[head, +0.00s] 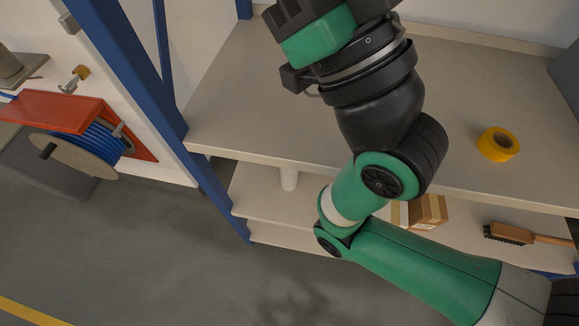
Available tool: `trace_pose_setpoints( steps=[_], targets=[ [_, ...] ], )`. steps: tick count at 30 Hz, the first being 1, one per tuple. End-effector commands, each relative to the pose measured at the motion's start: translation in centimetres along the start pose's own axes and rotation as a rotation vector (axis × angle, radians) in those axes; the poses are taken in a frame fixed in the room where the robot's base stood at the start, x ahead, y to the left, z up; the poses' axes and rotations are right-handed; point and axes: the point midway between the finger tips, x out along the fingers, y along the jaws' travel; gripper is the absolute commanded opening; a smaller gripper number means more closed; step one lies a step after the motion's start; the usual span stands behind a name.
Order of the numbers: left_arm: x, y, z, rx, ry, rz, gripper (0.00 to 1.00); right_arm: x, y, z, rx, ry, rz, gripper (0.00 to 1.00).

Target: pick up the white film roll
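A white upright cylinder (289,179), which may be the white film roll, stands on the lower shelf just below the front edge of the upper shelf board. Its top is hidden by that board. My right gripper (312,32) is at the top of the head view, over the upper shelf board and well above and apart from the cylinder. My own wrist and the view angle hide its fingertips, so I cannot tell whether it is open or holds anything. My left gripper is not in view.
A yellow tape roll (498,144) lies on the upper shelf board (240,110). A cardboard box (430,211) and a brush (527,236) are on the lower shelf. A blue post (165,110) and a hose reel (85,152) stand left. The upper board's left part is clear.

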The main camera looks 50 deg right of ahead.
Motion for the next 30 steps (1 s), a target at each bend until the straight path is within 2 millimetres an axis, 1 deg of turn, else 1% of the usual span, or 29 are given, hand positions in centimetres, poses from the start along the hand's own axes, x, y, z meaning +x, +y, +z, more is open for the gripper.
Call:
trace_pose_setpoints(
  steps=[5,8,9,11,15,17,18,20,21,22,30],
  targets=[
    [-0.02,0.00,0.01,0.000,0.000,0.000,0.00,-0.02,0.00,0.02,0.000,0.000,0.000,0.00],
    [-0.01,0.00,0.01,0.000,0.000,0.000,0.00,-0.02,0.00,0.01,0.000,0.000,0.000,0.16],
    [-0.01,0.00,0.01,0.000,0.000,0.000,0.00,-0.01,0.00,0.01,0.000,0.000,0.000,0.23],
    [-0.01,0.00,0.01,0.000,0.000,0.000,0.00,-0.01,0.00,0.01,0.000,0.000,0.000,0.34],
    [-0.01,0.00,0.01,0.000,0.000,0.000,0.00,-0.01,0.00,0.01,0.000,0.000,0.000,0.59],
    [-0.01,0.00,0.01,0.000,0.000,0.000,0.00,-0.01,0.00,0.01,0.000,0.000,0.000,0.70],
    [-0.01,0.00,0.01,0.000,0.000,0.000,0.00,-0.01,0.00,0.01,0.000,0.000,0.000,0.77],
    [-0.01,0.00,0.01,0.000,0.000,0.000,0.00,-0.01,0.00,0.01,0.000,0.000,0.000,0.88],
    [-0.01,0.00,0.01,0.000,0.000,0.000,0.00,-0.01,0.00,0.01,0.000,0.000,0.000,0.95],
    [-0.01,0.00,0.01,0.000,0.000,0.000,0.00,-0.01,0.00,0.01,0.000,0.000,0.000,1.00],
    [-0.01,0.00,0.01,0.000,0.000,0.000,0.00,-0.01,0.01,0.01,0.000,0.000,0.000,1.00]
  ],
)
